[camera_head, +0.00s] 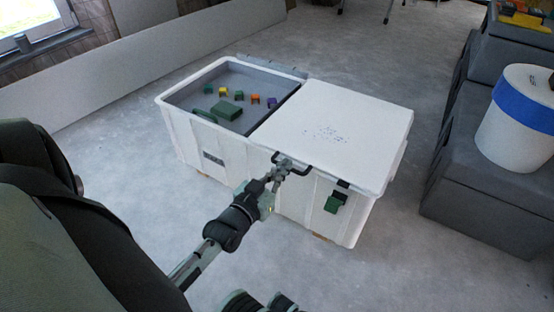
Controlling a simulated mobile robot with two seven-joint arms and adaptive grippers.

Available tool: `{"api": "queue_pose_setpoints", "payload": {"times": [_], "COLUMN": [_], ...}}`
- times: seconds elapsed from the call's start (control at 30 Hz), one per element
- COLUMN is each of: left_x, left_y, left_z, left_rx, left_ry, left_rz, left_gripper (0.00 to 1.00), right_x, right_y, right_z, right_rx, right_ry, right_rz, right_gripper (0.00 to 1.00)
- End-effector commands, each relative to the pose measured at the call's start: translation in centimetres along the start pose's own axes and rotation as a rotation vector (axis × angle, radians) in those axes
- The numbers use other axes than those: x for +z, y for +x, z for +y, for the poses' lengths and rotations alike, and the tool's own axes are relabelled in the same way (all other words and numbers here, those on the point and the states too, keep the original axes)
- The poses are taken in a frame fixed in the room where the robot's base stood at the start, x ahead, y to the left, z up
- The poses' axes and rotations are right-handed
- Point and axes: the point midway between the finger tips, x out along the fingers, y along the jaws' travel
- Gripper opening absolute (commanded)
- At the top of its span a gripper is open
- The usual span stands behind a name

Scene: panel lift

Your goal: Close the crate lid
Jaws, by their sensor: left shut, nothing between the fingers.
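A white crate (215,152) stands on the floor ahead of me. Its left part is open and shows a grey inside with several small coloured blocks. A flat white lid (350,115) covers the right part. A dark handle (301,168) is at the lid's front edge, near its left corner. My left gripper (284,166) is shut and empty right at this handle; I cannot tell whether it touches it. The gripper hides part of the crate's front. A green latch (334,204) hangs on the crate's front, right of the gripper. My right gripper is not in view.
Dark grey boxes (450,195) stand on the right, with a white bucket with a blue band (518,120) on them. A long pale panel (130,75) stands behind the crate on the left. The floor around the crate is clear.

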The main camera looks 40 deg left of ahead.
Motion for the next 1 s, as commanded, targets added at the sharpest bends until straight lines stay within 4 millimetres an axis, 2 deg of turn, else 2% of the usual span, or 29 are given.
{"api": "queue_pose_setpoints", "payload": {"times": [0.03, 0.67, 0.77, 1.0], "left_x": [2.6, 3.1, 2.9, 1.5], "left_y": [-0.4, -1.1, -2.3, -7.3], "left_z": [0.2, 0.6, 0.6, 0.4], "left_rx": [0.003, 0.006, 0.006, 0.001], "left_ry": [-0.001, -0.004, -0.005, 0.0], "left_rz": [-0.055, -0.057, -0.054, -0.023], "left_gripper": [0.0, 0.0, 0.0, 0.0], "right_x": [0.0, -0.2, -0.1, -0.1], "right_y": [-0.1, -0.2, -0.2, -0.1], "right_z": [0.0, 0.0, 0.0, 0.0], "right_rx": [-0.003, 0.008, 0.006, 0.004], "right_ry": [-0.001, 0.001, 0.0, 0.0], "right_rz": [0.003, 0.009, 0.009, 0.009], "right_gripper": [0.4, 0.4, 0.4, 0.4]}}
